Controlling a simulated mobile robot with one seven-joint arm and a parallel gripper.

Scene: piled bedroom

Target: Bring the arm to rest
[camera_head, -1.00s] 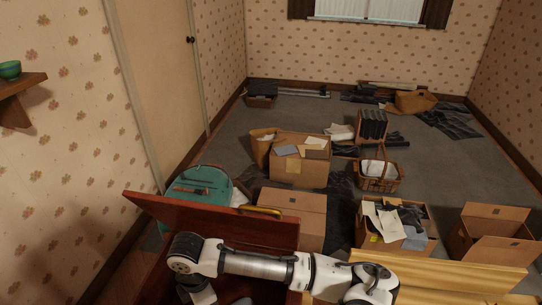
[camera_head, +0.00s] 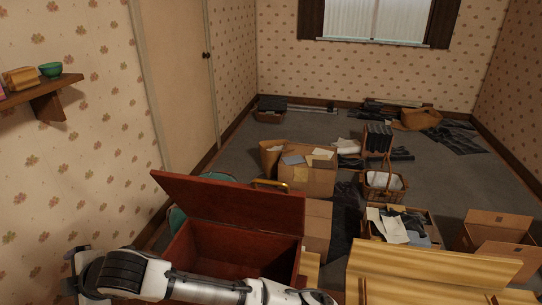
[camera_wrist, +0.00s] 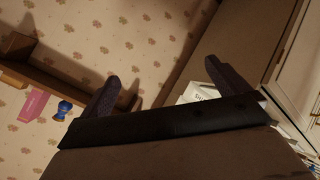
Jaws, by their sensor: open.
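My white and dark grey arm lies low across the front of the camera_head view, over the near side of an open red-brown chest (camera_head: 225,245). My gripper (camera_head: 74,270) is at the lower left, left of the chest and near the papered wall. In the camera_wrist view its two dark fingers (camera_wrist: 160,84) stand wide apart, with nothing held between them. Beyond the fingers are the flowered wall and a white item with printed letters (camera_wrist: 199,92), which looks farther off. The tilted wrist view shows a shelf at the left.
A wall shelf (camera_head: 45,90) with a green bowl (camera_head: 51,70) is above my gripper at the left. The chest's raised lid (camera_head: 225,207) stands behind my arm. A yellow wooden surface (camera_head: 430,268) is at the right. Cardboard boxes (camera_head: 307,176) and a basket (camera_head: 384,185) crowd the floor beyond.

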